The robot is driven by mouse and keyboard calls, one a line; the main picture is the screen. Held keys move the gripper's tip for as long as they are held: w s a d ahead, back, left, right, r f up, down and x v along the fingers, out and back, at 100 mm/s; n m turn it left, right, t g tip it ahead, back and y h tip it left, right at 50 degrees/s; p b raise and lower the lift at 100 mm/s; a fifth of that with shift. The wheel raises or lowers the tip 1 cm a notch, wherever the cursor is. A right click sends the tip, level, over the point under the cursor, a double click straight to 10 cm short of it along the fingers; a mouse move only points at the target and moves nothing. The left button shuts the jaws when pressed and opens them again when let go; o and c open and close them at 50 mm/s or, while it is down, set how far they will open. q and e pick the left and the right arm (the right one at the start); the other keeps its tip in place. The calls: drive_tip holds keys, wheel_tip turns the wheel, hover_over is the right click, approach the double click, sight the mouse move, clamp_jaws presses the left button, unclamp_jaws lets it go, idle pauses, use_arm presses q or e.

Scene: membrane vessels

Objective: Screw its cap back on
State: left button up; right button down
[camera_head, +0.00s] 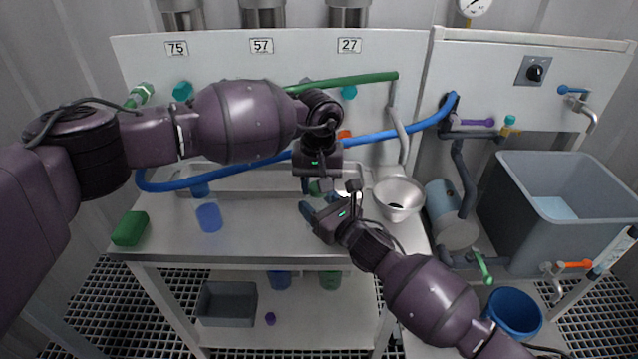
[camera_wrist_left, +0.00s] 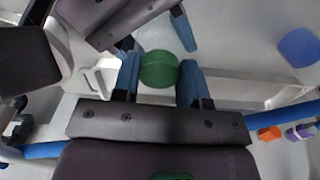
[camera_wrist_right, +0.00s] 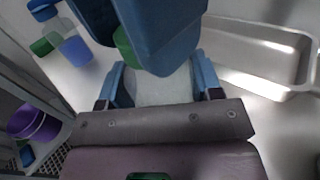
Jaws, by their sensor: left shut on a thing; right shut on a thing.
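My left gripper (camera_head: 318,182) hangs over the bench, its blue fingers shut on a round green cap (camera_wrist_left: 158,69). The cap also shows in part in the right wrist view (camera_wrist_right: 124,46), mostly hidden by the left fingers. My right gripper (camera_head: 328,208) is low over the bench, just below and in front of the left one. Its fingers are shut on a pale, whitish vessel (camera_wrist_right: 165,88). The cap is right above the vessel's top end. I cannot tell whether they touch or whether the thread is engaged.
A white funnel (camera_head: 398,205) stands close right of the grippers. A shallow metal tray (camera_head: 240,180) lies behind. A blue cup (camera_head: 209,217) and a green block (camera_head: 130,228) are on the left of the bench. A blue hose (camera_head: 380,136) crosses behind.

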use_arm(q)
drive_tip(key=m, duration=0.4)
drive_tip(key=shift+a, duration=0.1)
drive_tip(key=m, duration=0.4)
drive_tip(key=o, duration=0.9)
drive_tip(key=shift+r, duration=2.25)
drive_tip(key=shift+f, duration=0.1)
drive_tip(key=shift+c, duration=0.4)
